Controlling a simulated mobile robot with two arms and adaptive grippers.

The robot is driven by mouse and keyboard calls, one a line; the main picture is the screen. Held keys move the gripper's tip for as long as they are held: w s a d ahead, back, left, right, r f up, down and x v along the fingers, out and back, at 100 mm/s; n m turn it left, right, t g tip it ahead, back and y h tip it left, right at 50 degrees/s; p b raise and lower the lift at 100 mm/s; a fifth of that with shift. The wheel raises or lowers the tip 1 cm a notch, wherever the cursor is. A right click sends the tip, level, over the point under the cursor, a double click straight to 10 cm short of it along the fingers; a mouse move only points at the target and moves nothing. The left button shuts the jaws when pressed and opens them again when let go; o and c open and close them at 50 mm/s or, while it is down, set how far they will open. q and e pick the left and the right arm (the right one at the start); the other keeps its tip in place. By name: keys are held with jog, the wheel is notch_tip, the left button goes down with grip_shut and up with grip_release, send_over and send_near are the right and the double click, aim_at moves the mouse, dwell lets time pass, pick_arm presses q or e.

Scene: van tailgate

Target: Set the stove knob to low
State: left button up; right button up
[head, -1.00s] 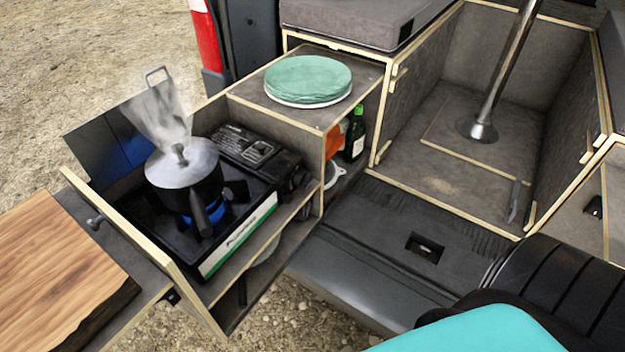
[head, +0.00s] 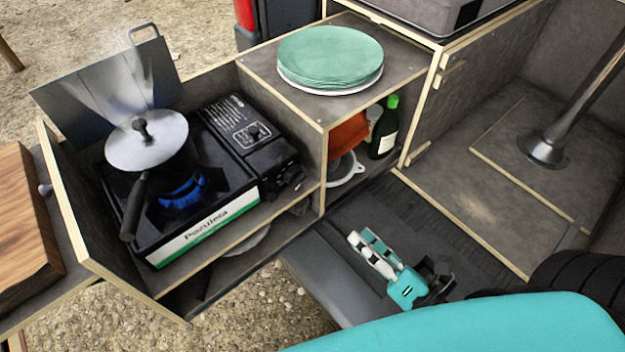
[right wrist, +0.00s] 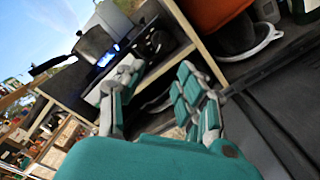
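The black camp stove (head: 215,200) sits on the shelf of the wooden kitchen box, with a blue flame lit. Its knob (head: 288,180) is on the dark right end of the stove. A lidded pot (head: 160,155) with a black handle stands on the burner. In the right wrist view the knob end of the stove (right wrist: 157,43) lies beyond the fingers, small and dark; its setting cannot be read. My right gripper (head: 363,238) is open and empty, to the right of and below the knob, clear of the box. It also shows in the right wrist view (right wrist: 158,75). My left gripper is not in view.
A stack of green plates (head: 330,58) tops the cabinet right of the stove. A green bottle (head: 384,130) and an orange item (head: 347,135) fill its compartment. The box's front wooden edge (head: 240,240) lies below the stove. A wooden board (head: 22,220) is at left.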

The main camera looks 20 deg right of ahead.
aim_at(301, 183)
jog(key=p+x, duration=0.3)
jog(key=x, duration=1.2)
jog(key=shift+p+x, duration=0.3)
jog(key=shift+x, duration=0.45)
jog(key=shift+f, duration=0.1)
jog(key=shift+c, duration=0.3)
grip_shut()
